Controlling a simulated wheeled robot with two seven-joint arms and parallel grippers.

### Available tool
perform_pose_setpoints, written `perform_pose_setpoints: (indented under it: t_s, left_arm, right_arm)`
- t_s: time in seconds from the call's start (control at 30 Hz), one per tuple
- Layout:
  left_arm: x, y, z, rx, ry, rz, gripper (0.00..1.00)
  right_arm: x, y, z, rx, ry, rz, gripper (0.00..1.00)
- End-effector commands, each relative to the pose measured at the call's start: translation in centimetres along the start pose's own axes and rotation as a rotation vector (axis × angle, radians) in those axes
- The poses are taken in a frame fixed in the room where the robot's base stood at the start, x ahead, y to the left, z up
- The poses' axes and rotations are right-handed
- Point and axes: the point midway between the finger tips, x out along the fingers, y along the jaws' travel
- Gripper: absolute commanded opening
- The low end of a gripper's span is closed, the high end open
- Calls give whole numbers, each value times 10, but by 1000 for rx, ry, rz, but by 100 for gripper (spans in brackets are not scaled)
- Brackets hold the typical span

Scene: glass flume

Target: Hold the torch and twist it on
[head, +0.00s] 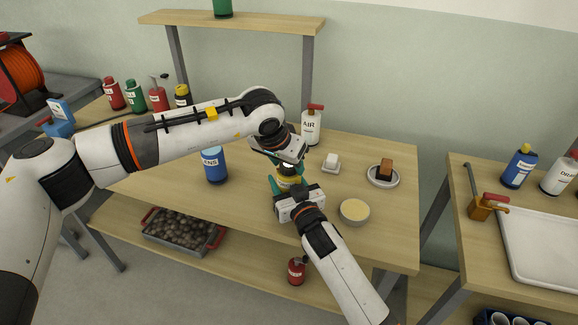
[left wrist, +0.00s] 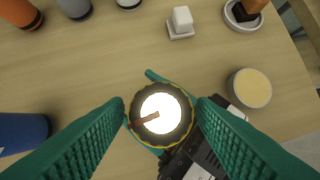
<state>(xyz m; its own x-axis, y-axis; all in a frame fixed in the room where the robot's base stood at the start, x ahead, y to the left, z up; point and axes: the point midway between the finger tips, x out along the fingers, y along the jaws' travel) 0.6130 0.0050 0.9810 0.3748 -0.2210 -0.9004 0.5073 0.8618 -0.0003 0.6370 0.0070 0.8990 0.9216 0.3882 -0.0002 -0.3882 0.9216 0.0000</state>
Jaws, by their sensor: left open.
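The torch (head: 288,181) stands upright over the table, with a yellow body and a dark ribbed head. In the left wrist view its round face (left wrist: 161,104) is bright white, with a brown strip across it. My right gripper (head: 288,185) comes from the lower right, its teal fingers shut on the torch body from both sides. My left gripper (left wrist: 162,112) points down from above, open, with one teal finger on each side of the torch head. I cannot tell whether those fingers touch it. The left wrist partly hides the torch top in the head view.
A blue bottle (head: 214,165) stands left of the torch. A bowl (head: 355,211) of yellow stuff is close on the right. The front table is clear.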

Motion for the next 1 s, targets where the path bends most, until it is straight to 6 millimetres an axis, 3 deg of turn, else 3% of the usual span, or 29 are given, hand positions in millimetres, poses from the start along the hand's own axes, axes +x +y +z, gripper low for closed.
perform_pose_setpoints:
  t_s: [0.5,0.87,1.0]
  left_arm:
    - [0,-7,1,-565,-1,276,51]
    - [0,-6,1,-591,-1,286,51]
    - [0,-6,1,-590,0,285,30]
  right_arm:
    - [0,0,-1,-1,2,0,26]
    - [0,0,-1,0,2,0,26]
    - [0,0,-1,0,2,0,26]
